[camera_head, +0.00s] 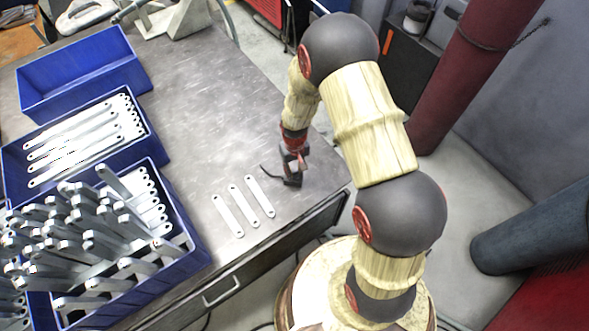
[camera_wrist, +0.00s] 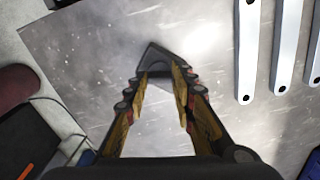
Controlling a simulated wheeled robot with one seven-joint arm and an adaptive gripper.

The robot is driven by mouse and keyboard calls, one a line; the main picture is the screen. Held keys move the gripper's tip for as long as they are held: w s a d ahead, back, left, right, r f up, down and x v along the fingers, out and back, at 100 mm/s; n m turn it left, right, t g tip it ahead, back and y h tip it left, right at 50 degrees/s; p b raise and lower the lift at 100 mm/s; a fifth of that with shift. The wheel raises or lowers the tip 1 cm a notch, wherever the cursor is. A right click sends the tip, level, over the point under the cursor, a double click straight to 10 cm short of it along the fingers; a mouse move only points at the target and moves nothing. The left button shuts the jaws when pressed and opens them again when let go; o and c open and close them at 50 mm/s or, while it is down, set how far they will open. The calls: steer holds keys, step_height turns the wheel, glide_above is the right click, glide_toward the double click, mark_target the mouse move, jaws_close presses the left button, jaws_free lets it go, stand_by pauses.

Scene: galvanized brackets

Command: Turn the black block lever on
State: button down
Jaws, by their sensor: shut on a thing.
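A small black block (camera_head: 292,181) stands on the metal table near its right edge. A thin dark part, which may be its lever, sticks out to the left. My gripper (camera_head: 294,165) reaches down onto the block from above. In the wrist view the black block (camera_wrist: 154,58) shows as a dark angled shape between and beyond the fingertips of my gripper (camera_wrist: 161,75). The fingers are shut on part of it. Their tips and the held part are partly hidden, and I cannot tell the lever's exact position.
Three flat galvanized brackets (camera_head: 244,203) lie on the table (camera_head: 215,110) left of the block. Blue bins stand along the left: one empty (camera_head: 85,75), the others (camera_head: 190,262) full of brackets. The table's middle is clear. A dark red post (camera_head: 460,75) stands beyond the right edge.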

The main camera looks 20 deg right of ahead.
mark_target(294, 172)
steer(key=m, duration=0.6)
steer(key=shift+p, duration=0.3)
steer(key=shift+m, duration=0.3)
steer(key=c, duration=1.6)
jaws_free()
steer(key=shift+o, duration=0.6)
step_height(294, 172, up, 12)
